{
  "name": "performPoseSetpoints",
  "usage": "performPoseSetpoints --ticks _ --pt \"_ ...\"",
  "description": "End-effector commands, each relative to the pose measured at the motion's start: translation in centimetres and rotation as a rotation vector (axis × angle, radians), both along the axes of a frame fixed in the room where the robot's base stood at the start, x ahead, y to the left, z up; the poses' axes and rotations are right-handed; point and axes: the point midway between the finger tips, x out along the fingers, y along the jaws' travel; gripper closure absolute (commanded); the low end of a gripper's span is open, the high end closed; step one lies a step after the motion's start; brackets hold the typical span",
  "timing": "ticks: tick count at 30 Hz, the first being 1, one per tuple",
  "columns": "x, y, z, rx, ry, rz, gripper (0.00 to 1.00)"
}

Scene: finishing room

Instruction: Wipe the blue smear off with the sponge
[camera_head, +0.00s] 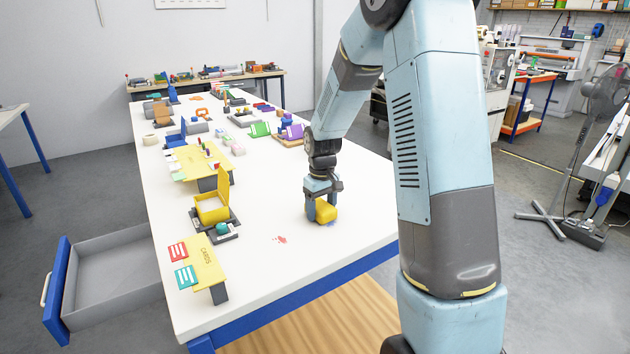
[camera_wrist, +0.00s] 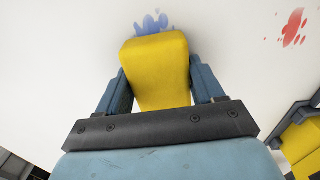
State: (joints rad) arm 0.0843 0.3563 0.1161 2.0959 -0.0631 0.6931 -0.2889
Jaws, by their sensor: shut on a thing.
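My gripper (camera_head: 321,205) is shut on a yellow sponge (camera_head: 327,214) near the right edge of the white table (camera_head: 270,245). In the wrist view the sponge (camera_wrist: 155,65) sits between the two fingers. The blue smear (camera_wrist: 153,23) shows just beyond the sponge's far edge in the wrist view, and part of it may be hidden under the sponge. In the head view only a trace of blue (camera_head: 331,224) shows at the sponge's lower edge. I cannot tell whether the sponge touches the tabletop.
A red smear (camera_head: 279,239) lies left of the sponge. An open yellow box (camera_head: 212,208) and a yellow card stand (camera_head: 205,262) are on the table's left side. Many objects crowd the far end. A grey drawer (camera_head: 110,265) stands open at left. The tabletop around the sponge is clear.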

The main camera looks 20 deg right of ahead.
Motion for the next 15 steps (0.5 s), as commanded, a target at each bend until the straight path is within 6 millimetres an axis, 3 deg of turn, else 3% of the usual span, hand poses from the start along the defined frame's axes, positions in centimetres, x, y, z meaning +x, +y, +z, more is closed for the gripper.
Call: performPoseSetpoints --ticks 1,15 --pt "0.1 0.2 -0.4 0.001 0.001 0.001 0.61" --pt "0.3 1.1 4.2 0.0 -0.002 0.013 0.61"
